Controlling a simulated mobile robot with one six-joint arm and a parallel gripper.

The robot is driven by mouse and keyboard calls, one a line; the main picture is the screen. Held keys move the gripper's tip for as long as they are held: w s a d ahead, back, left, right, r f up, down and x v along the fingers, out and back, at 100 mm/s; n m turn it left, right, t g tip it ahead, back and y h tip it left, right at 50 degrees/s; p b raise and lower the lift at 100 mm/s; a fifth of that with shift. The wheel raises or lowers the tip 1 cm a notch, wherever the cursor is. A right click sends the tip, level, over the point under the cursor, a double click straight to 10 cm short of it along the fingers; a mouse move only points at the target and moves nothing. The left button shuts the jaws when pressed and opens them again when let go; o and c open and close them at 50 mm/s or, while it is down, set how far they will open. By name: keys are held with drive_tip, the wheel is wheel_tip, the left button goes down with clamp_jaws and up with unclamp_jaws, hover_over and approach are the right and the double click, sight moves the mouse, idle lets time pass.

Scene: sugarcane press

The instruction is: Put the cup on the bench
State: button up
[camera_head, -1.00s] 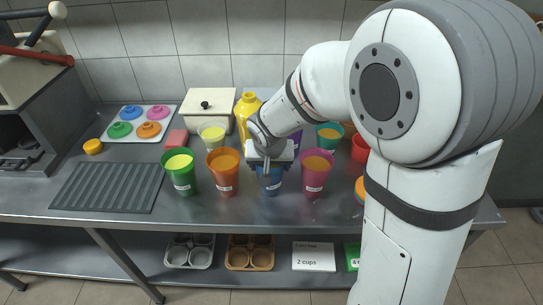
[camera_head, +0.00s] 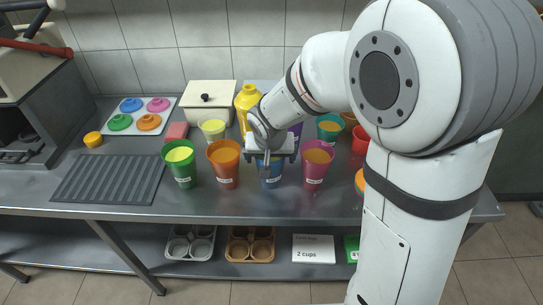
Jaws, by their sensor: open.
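A blue cup (camera_head: 271,180) stands upright on the metal bench (camera_head: 222,205) in the front row. A green cup (camera_head: 182,167) and an orange cup (camera_head: 225,168) stand to its left, and a magenta cup (camera_head: 316,166) to its right. They look filled. My gripper (camera_head: 268,165) is open, pointing down right at the blue cup. The gripper body hides the cup's top, and I cannot tell whether the fingers touch it. A pale cup (camera_head: 213,130) and a teal cup (camera_head: 329,128) stand behind.
A grey ribbed mat (camera_head: 108,179), a tray of coloured lids (camera_head: 139,116) and a white lidded box (camera_head: 208,105) lie left and behind. A yellow bottle (camera_head: 247,107) stands close behind my gripper. Neighbouring cups leave little side room. The bench's front strip is clear.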

drive_tip(key=v, duration=1.2)
drive_tip(key=s+d+f+g, duration=0.2)
drive_tip(key=s+d, duration=1.2)
drive_tip(key=s, duration=0.1)
drive_tip(key=shift+d+p, duration=0.2)
drive_tip(key=shift+p, duration=0.15)
